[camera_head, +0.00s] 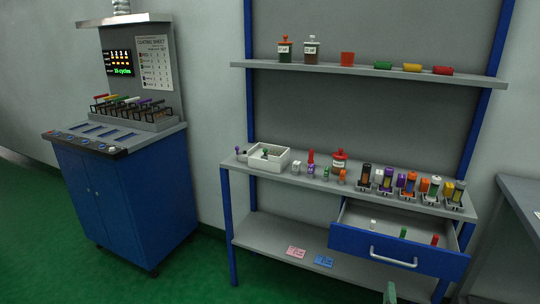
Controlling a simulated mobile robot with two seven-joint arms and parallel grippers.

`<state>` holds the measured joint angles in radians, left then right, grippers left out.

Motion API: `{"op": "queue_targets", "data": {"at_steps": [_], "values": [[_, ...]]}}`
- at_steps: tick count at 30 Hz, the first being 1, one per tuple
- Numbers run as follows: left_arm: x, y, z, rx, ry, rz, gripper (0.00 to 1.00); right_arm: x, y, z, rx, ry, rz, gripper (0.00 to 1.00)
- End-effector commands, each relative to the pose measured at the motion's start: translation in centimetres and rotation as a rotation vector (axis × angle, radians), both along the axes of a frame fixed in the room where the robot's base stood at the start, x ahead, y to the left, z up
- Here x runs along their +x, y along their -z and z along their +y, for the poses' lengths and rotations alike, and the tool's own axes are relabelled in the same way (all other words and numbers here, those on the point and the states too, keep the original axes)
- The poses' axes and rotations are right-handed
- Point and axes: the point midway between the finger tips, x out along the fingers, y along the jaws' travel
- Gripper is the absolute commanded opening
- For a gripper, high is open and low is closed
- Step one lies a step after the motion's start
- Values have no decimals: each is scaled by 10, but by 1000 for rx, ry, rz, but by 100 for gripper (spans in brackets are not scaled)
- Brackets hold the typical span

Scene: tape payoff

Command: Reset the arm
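My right gripper (390,293) shows only as a small pale tip at the bottom edge, in front of the shelf unit and below the open drawer (400,254). Most of it is cut off by the frame, so I cannot tell whether it is open or shut or holds anything. It appears apart from the drawer. My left gripper and arm are not in view.
The blue drawer juts out from the grey workbench (258,183), with small coloured pieces inside. Bottles and holders crowd the bench top. A blue control cabinet (120,200) stands at left, a grey table (522,205) at right. Green floor lies clear between.

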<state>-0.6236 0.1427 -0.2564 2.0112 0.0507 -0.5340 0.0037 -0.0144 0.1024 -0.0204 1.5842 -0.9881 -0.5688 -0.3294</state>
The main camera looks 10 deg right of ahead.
Motion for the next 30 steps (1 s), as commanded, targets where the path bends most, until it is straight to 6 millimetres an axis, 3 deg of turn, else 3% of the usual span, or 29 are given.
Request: {"op": "queue_targets", "data": {"at_steps": [6, 9, 13, 17, 19, 24, 30], "values": [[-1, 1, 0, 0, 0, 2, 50, -79, 69, 77, 504, -51, 65, 27], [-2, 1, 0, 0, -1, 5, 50, -123, 89, 121, 779, -44, 114, 27], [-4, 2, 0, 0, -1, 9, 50, -178, 101, 174, 1102, -2, 187, 27], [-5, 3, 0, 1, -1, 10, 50, -230, 98, 221, 1399, 70, 267, 27], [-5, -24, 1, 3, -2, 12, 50, -230, 72, 218, 1412, 81, 256, 27], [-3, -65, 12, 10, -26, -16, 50, -234, 40, 206, 1398, 102, 238, 27], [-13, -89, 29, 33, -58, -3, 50, -241, 10, 192, 1385, 123, 217, 27]]}}
